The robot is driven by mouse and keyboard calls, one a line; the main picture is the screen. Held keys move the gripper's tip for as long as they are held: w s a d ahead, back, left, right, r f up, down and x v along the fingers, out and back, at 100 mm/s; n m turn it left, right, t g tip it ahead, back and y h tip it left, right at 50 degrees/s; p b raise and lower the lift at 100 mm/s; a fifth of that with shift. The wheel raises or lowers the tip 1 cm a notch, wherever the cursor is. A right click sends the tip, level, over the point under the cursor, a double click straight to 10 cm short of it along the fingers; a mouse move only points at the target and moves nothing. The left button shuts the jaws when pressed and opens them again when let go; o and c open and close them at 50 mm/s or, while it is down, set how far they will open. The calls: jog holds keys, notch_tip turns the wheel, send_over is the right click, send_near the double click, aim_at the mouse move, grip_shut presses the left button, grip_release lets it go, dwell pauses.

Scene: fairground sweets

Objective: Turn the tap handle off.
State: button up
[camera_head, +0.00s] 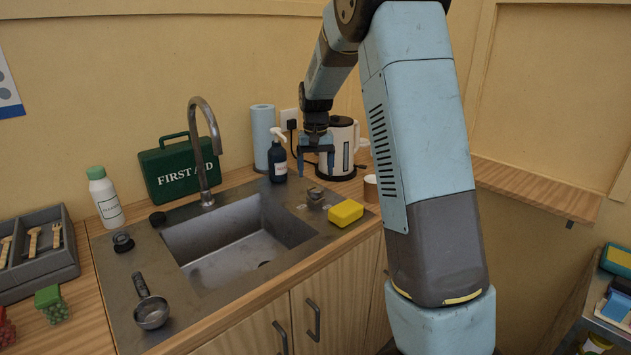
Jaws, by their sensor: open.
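The curved metal tap (205,140) stands at the back edge of the steel sink (185,245). A small grey fitting (316,197) on the worktop right of the basin looks like the tap handle; its exact turn is too small to tell. My gripper (316,172) points down above this fitting, open and empty, with its two blue fingers apart. The fingertips appear clear of the fitting. No stream of water is plain to see under the spout.
A yellow sponge (346,213) lies right of the fitting. A dark spray bottle (278,160), blue paper roll (263,138) and white kettle (340,148) stand close behind. A green first aid box (172,172), white bottle (105,198) and metal scoop (150,308) are left.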

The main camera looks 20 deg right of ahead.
aim_at(315, 187)
notch_tip(315, 187, up, 8)
dwell(0.4)
jog(key=shift+f, duration=0.1)
jog(key=s+r+t, duration=0.1)
jog(key=s+r, duration=0.3)
jog(key=s, duration=0.5)
jog(key=s+r+t, duration=0.2)
jog(key=s+r, duration=0.3)
jog(key=s, duration=0.4)
jog(key=s+a+f+n+t, duration=0.1)
jog(key=s+f+t, duration=0.1)
jog(key=s, duration=1.8)
jog(key=shift+f+n+t, duration=0.3)
jog(key=shift+f, duration=0.25)
